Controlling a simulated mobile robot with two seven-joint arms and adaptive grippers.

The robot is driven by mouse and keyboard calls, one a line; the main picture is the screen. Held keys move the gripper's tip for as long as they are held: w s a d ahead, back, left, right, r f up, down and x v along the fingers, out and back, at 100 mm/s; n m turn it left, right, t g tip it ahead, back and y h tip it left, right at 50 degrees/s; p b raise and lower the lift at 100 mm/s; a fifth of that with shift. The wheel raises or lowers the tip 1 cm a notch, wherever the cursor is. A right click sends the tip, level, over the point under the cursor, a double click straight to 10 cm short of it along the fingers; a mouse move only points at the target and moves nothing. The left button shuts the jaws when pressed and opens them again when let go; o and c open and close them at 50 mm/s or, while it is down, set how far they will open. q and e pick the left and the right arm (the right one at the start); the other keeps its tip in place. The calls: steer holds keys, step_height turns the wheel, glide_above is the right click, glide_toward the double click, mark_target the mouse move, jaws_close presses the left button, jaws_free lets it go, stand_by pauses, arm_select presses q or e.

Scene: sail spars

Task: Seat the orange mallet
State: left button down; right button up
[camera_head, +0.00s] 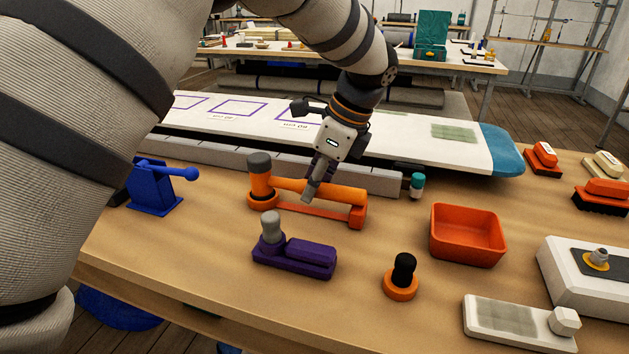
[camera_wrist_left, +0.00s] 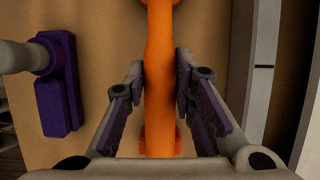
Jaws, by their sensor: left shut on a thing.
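The orange mallet (camera_head: 331,191) has a grey-capped head at its left end and a long orange handle to the right. An orange holder (camera_head: 312,210) with a ring at the left and a post at the right is directly beneath it. I cannot tell whether the mallet touches the holder or hangs just above it. My left gripper (camera_head: 312,189) comes down from above and is shut on the handle. In the left wrist view the handle (camera_wrist_left: 159,75) runs between the purple-padded fingers (camera_wrist_left: 159,108). My right gripper is not in view.
A purple holder (camera_head: 293,256) with a grey-headed tool stands in front. A black-and-orange piece (camera_head: 402,277) and an orange bin (camera_head: 467,235) are to the right. A blue stand (camera_head: 155,190) is at the left. A long grey rail (camera_head: 380,181) runs behind the mallet.

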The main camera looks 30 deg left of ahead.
arm_select(q)
steer(key=c, duration=1.3)
jaws_free()
steer(key=shift+r, duration=0.1)
steer(key=v, duration=1.1)
steer(key=shift+d+r, duration=0.2)
steer(key=shift+r, duration=0.15)
